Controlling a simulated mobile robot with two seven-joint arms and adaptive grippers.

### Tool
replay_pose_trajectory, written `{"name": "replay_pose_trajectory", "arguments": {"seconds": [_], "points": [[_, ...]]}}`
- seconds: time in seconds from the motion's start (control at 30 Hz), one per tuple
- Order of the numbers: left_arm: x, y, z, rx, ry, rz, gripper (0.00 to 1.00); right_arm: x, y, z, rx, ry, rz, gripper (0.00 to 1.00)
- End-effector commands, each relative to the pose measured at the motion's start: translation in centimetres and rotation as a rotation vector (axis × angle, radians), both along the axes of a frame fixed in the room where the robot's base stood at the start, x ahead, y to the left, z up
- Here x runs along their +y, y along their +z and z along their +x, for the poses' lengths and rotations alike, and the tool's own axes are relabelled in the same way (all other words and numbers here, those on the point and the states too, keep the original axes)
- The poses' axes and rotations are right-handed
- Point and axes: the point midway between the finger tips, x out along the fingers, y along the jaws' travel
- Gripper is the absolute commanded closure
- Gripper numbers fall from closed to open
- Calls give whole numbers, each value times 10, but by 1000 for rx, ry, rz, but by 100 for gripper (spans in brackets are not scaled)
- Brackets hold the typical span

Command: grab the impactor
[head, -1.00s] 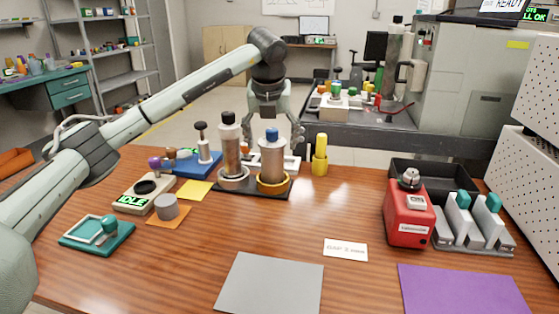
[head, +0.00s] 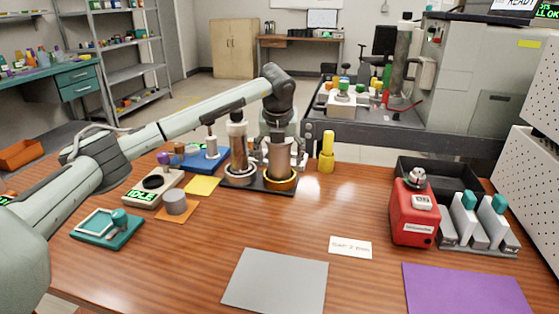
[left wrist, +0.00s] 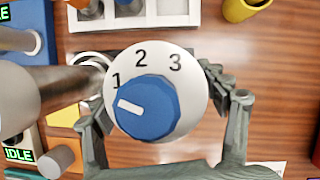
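Two tall cylinders stand upright on a black base (head: 262,189); no label says which is the impactor. The blue-knobbed cylinder (head: 281,158) sits in a yellow ring (head: 281,184). My left wrist view shows its white dial top, marked 1, 2 and 3, with the blue knob (left wrist: 146,108). The dark-capped cylinder (head: 238,155) stands left of it in a pale ring. My left gripper (head: 283,152) is over the blue-knobbed cylinder and hides its top in the head view. Its fingers are open, one on each side; I cannot tell whether they touch. My right gripper is not in view.
A yellow bottle (head: 327,152) stands just right of the base. A blue tray (head: 203,163), a yellow pad (head: 202,187) and an IDLE device (head: 150,189) are to the left. A red device (head: 411,212) is at the right.

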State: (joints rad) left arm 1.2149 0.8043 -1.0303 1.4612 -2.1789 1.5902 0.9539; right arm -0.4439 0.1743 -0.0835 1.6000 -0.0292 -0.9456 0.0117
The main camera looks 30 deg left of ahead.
Motion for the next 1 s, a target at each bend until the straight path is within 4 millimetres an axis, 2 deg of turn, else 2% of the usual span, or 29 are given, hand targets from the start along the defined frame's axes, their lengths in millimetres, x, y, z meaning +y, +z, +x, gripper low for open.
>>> {"name": "replay_pose_trajectory", "arguments": {"seconds": [0.07, 0.53, 0.83, 1.0], "points": [[0, 0, 0, 0, 0, 0, 38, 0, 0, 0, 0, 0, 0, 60], [0, 1, 0, -1, 0, 0, 97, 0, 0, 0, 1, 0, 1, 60], [0, 7, 1, -7, 0, 0, 97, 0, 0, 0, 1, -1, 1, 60], [0, 33, 2, -10, 0, -1, 97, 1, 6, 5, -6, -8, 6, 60]]}}
